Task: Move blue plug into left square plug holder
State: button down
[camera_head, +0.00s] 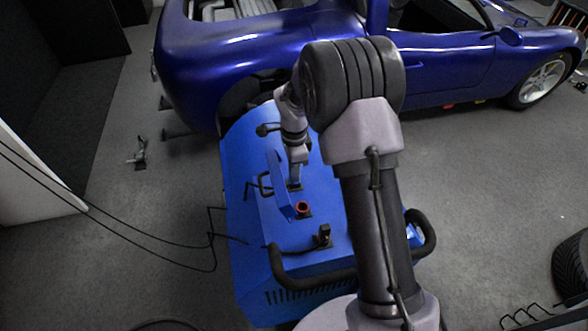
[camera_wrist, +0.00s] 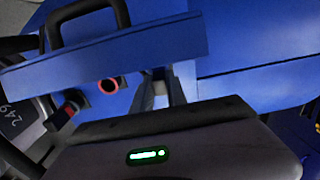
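My gripper (camera_head: 295,180) points down at the top of the blue machine (camera_head: 250,225), behind its small raised blue panel (camera_head: 279,184). In the wrist view its two fingers (camera_wrist: 161,92) stand with a narrow gap, partly covered by the panel's edge. A small grey piece shows between or just beyond the fingertips, and blue shows in the gap. I cannot tell whether this blue is the plug or the machine. A dark square base shows at the fingertips in the head view. I cannot clearly make out the blue plug or the left square holder.
A black upright connector (camera_head: 324,235) with a cable stands nearer. Black handles (camera_head: 315,279) edge the machine. A blue car (camera_head: 240,50) stands behind. Cables lie on the floor to the left.

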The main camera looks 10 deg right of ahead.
jog(key=shift+r+p, duration=1.35)
jog(key=shift+r, duration=0.75)
